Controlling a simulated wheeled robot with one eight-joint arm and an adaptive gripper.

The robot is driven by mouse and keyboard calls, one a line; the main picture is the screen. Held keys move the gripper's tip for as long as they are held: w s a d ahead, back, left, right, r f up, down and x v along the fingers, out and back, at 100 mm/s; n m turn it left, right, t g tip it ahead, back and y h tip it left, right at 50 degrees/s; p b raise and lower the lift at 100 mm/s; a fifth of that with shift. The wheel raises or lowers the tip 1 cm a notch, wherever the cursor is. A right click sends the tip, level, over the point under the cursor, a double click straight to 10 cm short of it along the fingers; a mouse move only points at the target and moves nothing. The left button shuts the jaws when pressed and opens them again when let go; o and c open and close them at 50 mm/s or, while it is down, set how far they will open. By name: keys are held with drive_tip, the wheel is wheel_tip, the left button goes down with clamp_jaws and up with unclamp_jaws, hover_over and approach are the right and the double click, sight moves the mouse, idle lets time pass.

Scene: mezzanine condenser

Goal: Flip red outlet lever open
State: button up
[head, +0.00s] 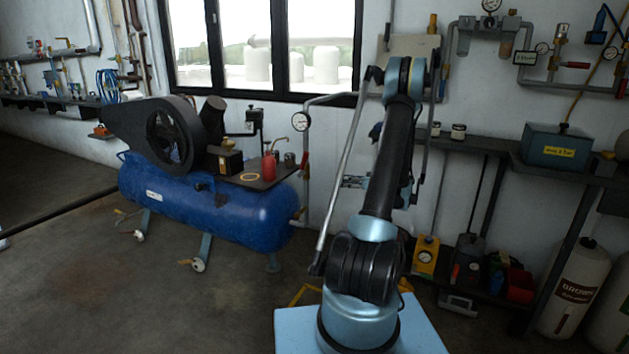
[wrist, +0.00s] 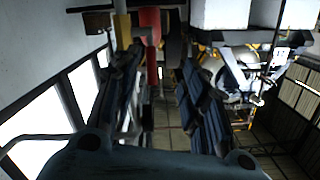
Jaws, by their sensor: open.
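A small red lever (head: 305,161) stands on the vertical outlet pipe below a round gauge (head: 300,121), just right of the blue compressor tank (head: 215,205) in the head view. In the wrist view, a red handle-like piece (wrist: 150,22) and a yellow fitting (wrist: 122,30) show at the top, past my fingers; I cannot tell if this is the same lever. My gripper (wrist: 160,72) is open, with its two dark fingers apart and nothing clearly held between them. In the head view my arm hides most of the gripper.
A red can (head: 269,167) stands on the shelf above the tank. Wall piping with another red handle (head: 577,65) is at upper right. A workbench with a teal box (head: 555,146) and white cylinders (head: 574,290) are at right. The floor at left front is clear.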

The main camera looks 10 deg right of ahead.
drive_tip(key=s+a+r+m+g+h, duration=0.2)
drive_tip(key=s+a+r, duration=0.3)
drive_tip(key=s+a, duration=0.3)
drive_tip(key=s+a+r+m+g+h, duration=0.2)
drive_tip(key=s+a+r+g+h, duration=0.1)
drive_tip(key=s+a, duration=0.4)
drive_tip(key=shift+s+a+r+g+h, duration=0.35)
drive_tip(key=shift+s+r+h, duration=0.15)
drive_tip(key=shift+s+r, duration=0.7)
drive_tip(key=shift+s+f, duration=0.15)
drive_tip(key=shift+f, duration=0.05)
